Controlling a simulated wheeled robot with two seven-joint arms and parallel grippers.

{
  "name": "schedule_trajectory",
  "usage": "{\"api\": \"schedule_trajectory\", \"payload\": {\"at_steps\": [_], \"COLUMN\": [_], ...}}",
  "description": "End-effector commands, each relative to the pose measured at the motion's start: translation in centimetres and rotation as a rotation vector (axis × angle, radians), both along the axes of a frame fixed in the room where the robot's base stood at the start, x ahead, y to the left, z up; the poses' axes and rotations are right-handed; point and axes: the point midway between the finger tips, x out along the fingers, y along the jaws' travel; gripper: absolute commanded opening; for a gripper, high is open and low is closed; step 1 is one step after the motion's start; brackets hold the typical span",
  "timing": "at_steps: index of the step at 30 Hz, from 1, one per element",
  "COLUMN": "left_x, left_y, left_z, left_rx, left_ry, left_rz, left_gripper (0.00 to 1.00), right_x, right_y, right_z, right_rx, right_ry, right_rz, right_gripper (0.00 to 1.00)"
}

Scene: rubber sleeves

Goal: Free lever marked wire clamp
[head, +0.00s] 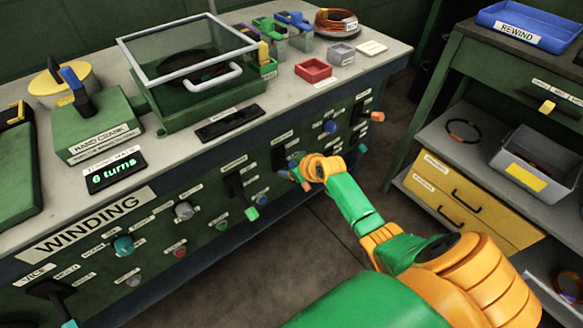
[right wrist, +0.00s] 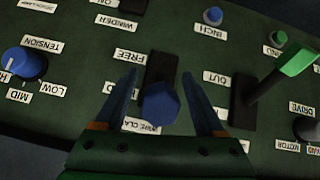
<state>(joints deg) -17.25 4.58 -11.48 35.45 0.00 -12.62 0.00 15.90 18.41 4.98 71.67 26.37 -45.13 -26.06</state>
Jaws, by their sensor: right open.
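The wire clamp lever is a blue hexagonal knob (right wrist: 160,102) in a black slot in the right wrist view. A label there reads FREE (right wrist: 126,54) beside the slot's far end; the knob sits toward the other end, by a partly hidden label reading "WIRE CLA" (right wrist: 141,126). My right gripper (right wrist: 168,100) is open, with one finger on each side of the knob. Contact with the knob cannot be made out. In the head view my right gripper (head: 299,172) is at the panel front, largely hiding this lever. My left gripper is not in view.
A green lever (right wrist: 298,60) stands beside the clamp, and a blue TENSION dial (right wrist: 24,64) is on the other side. The green panel carries several other knobs. The bench top (head: 215,155) holds a clear-lidded winder (head: 190,60). A yellow drawer unit (head: 452,200) stands at right.

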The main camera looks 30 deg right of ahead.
Motion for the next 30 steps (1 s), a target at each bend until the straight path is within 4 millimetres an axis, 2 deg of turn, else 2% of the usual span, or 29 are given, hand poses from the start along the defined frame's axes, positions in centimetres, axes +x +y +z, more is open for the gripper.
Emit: {"api": "schedule_trajectory", "payload": {"at_steps": [3, 11, 30], "left_x": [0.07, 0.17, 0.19], "left_y": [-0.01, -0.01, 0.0], "left_z": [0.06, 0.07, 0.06], "left_rx": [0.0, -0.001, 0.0], "left_ry": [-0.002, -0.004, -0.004], "left_rz": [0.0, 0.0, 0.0], "left_gripper": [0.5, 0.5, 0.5], "right_x": [-0.01, -0.03, -0.03], "right_y": [0.0, -0.01, -0.06], "right_z": [0.04, 0.04, 0.06], "right_rx": [0.0, 0.0, -0.001], "right_ry": [0.0, 0.0, 0.0], "right_rz": [0.0, 0.0, -0.001], "right_gripper": [0.71, 0.01, 0.0]}}
